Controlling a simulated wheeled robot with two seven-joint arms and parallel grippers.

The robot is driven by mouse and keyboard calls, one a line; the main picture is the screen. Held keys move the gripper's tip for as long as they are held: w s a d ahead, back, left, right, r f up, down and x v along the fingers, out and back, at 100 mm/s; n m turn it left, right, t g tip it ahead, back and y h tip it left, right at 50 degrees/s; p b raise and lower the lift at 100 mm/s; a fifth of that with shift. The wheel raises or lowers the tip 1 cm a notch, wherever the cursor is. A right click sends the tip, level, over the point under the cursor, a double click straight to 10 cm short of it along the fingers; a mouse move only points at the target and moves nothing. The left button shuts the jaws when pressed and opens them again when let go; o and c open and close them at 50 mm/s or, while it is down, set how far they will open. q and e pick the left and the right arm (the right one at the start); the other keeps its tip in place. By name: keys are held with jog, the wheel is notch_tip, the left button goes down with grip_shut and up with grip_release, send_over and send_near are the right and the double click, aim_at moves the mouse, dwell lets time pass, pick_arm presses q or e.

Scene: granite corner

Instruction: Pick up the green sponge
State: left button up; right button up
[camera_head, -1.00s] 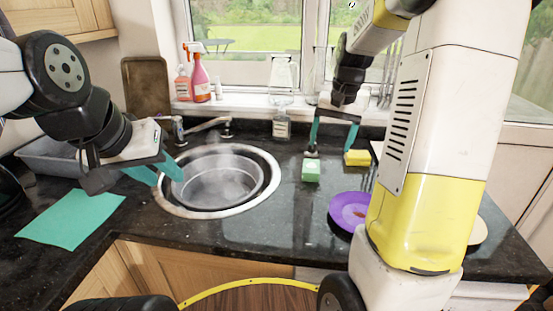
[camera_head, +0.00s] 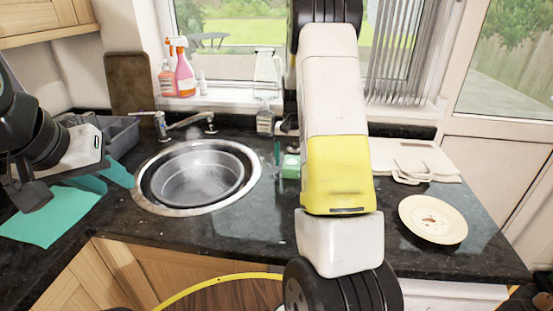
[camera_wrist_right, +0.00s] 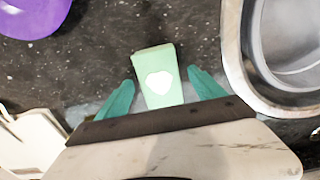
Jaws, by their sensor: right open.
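The green sponge (camera_head: 291,166) stands on the dark worktop to the right of the sink, partly hidden by my right arm in the head view. In the right wrist view the sponge (camera_wrist_right: 158,58) has a pale heart-shaped mark and lies between the open teal fingers of my right gripper (camera_wrist_right: 160,90). I cannot tell whether either finger touches it. In the head view only part of the right gripper (camera_head: 277,152) shows. My left gripper (camera_head: 103,180) is open and empty, above the worktop near a green cloth (camera_head: 48,215).
The round sink (camera_head: 150,200) is left of the sponge; its rim (camera_wrist_right: 236,70) is close on the right in the wrist view. A purple plate (camera_wrist_right: 30,15) is at the wrist view's top left. A stained cream plate (camera_head: 433,219) and a white board (camera_head: 410,158) are at the right.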

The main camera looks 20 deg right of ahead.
jog(key=shift+f, duration=0.7)
jog(key=c, duration=1.6)
jog(key=shift+o, duration=0.2)
jog(key=shift+r, duration=0.15)
jog(key=shift+r, duration=0.55)
notch_tip(320, 180, up, 2)
jog(key=shift+r, duration=0.25)
jog(key=s+a, duration=0.3)
jog(key=s, duration=0.1)
jog(key=s+a, duration=0.3)
jog(key=s, duration=0.1)
jog(key=s+a+r, duration=0.1)
jog(key=s+a, duration=0.2)
jog(key=s, duration=0.1)
jog(key=shift+s+a+r, duration=0.1)
jog(key=shift+s+a, duration=0.3)
